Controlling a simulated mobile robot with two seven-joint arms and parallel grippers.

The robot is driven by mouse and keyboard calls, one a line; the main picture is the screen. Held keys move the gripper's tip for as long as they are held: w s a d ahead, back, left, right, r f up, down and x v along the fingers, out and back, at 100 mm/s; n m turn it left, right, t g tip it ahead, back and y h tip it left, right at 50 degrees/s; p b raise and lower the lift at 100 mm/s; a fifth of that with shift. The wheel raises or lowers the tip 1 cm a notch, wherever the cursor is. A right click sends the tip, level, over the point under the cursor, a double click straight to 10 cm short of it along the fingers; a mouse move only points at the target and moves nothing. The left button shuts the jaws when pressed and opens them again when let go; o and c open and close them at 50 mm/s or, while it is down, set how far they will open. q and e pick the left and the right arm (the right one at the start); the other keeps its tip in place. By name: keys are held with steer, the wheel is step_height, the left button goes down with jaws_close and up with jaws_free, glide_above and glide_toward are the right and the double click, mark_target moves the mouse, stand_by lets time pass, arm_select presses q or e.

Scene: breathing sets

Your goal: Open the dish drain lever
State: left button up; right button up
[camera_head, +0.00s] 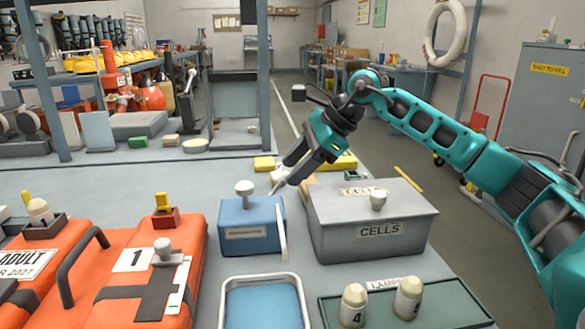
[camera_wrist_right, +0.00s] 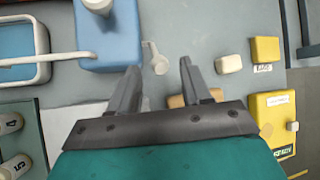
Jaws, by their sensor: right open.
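A blue dish with a white rim (camera_head: 222,305) lies at the bottom middle of the head view; its rim also shows at the left of the wrist view (camera_wrist_right: 45,70). A blue box (camera_head: 250,226) with a grey knob stands behind it. A thin white bar (camera_head: 282,235) runs along the box's right side. My right gripper (camera_head: 274,188) is above the far side of the box, pointing down. In the right wrist view its fingers (camera_wrist_right: 160,80) are apart and empty. I cannot tell which piece is the drain lever. My left gripper is out of view.
A grey box marked CELLS (camera_head: 370,228) stands right of the blue box. A green tray (camera_head: 455,302) with pale bottles is in front of it. Orange cases (camera_head: 105,275) fill the left. Yellow boxes (camera_wrist_right: 265,50) lie beyond the gripper.

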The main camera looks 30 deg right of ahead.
steer(key=p+v, duration=0.1)
steer(key=v, duration=1)
steer(key=shift+r+p, duration=0.25)
steer(key=shift+p, duration=0.1)
steer(key=shift+s, duration=0.1)
